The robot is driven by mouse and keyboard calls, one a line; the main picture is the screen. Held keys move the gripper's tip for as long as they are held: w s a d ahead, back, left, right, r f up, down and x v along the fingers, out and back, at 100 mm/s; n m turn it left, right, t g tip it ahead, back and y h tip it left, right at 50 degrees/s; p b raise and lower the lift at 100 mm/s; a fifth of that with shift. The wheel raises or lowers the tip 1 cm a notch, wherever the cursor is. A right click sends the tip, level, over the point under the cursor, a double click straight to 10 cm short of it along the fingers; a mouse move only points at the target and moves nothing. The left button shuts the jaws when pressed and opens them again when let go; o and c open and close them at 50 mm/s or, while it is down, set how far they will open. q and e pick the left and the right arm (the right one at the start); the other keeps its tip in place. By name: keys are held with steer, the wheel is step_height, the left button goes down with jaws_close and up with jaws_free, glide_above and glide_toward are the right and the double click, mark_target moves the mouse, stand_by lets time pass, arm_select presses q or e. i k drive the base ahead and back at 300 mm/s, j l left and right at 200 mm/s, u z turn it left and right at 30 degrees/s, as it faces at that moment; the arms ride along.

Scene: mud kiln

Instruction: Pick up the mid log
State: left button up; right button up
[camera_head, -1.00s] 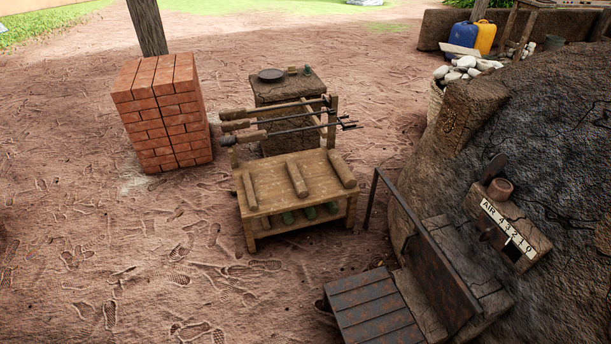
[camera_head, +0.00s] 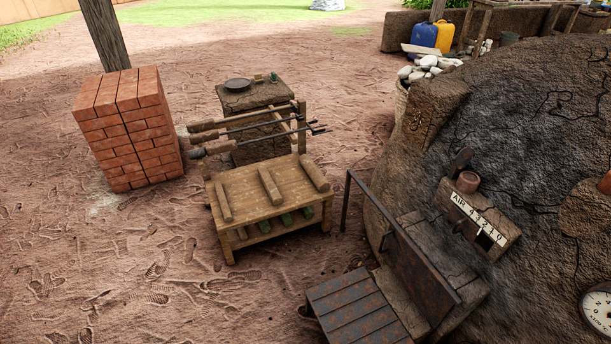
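The mid log (camera_head: 270,187) lies on top of a low wooden table (camera_head: 245,201), between a thinner log (camera_head: 223,202) on its left and a thicker log (camera_head: 314,173) on its right. The three logs lie roughly side by side with gaps between them. Neither of my grippers shows in the head view.
Long-handled tools (camera_head: 262,130) rest on a rack behind the logs. A brick stack (camera_head: 128,130) stands left, and a stand with a dark pan (camera_head: 238,85) behind. The mud kiln (camera_head: 540,130) and a rusty metal plate (camera_head: 358,306) are at right. Ground front-left is clear.

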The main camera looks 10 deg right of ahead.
mark_target(271, 188)
steer(key=i+j, duration=0.2)
steer(key=i, duration=0.25)
steer(key=i+j+u, duration=0.15)
steer(key=i, duration=0.3)
steer(key=i+j, duration=0.15)
steer(key=i, duration=0.3)
